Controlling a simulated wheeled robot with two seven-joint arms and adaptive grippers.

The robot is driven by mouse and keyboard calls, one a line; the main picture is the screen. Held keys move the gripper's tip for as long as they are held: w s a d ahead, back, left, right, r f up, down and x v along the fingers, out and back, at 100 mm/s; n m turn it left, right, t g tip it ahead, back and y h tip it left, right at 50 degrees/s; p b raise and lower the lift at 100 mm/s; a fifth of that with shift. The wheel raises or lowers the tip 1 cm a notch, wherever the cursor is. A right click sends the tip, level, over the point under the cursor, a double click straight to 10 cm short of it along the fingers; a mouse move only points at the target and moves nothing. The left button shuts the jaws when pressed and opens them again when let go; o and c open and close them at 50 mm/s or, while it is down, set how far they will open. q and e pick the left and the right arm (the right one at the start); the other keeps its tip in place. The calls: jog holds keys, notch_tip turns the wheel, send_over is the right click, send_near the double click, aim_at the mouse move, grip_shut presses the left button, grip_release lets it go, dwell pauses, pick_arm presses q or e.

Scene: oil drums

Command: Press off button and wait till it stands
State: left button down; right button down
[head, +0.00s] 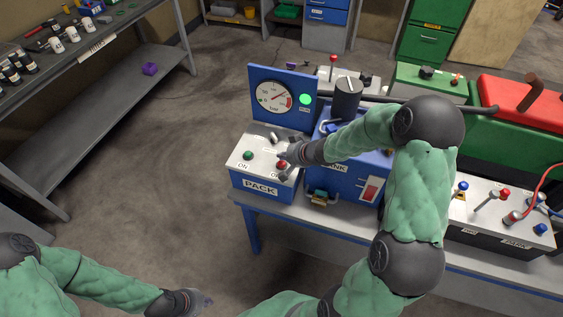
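A blue PACK box (262,188) with a pale top stands at the table's left end. On its top are a green button (248,155) by the ON label and a red button (281,164) by a partly hidden label. My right gripper (280,158) is over the red button, with fingers that look spread around it; I cannot tell whether it touches the button. A gauge (273,97) on the blue panel behind has its needle toward the red zone, beside a lit green lamp (306,99). My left gripper (206,301) hangs low at the bottom, apart from everything; its fingers are unclear.
A blue tank unit (345,178) stands right of the PACK box, partly behind my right arm. A battery box (490,217) with a red cable and a red-and-green case (522,110) are further right. A shelf (110,105) stands at left; the floor between is clear.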

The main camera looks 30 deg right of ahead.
aim_at(284, 163)
jog(key=shift+f, duration=0.15)
dwell(0.4)
jog(key=shift+f, duration=0.3)
jog(key=shift+f+b, duration=0.3)
jog(key=shift+f, duration=0.2)
dwell(1.6)
jog(key=shift+r+p, duration=0.95)
jog(key=shift+p, duration=0.3)
notch_tip(284, 163, up, 5)
jog(key=p, duration=0.6)
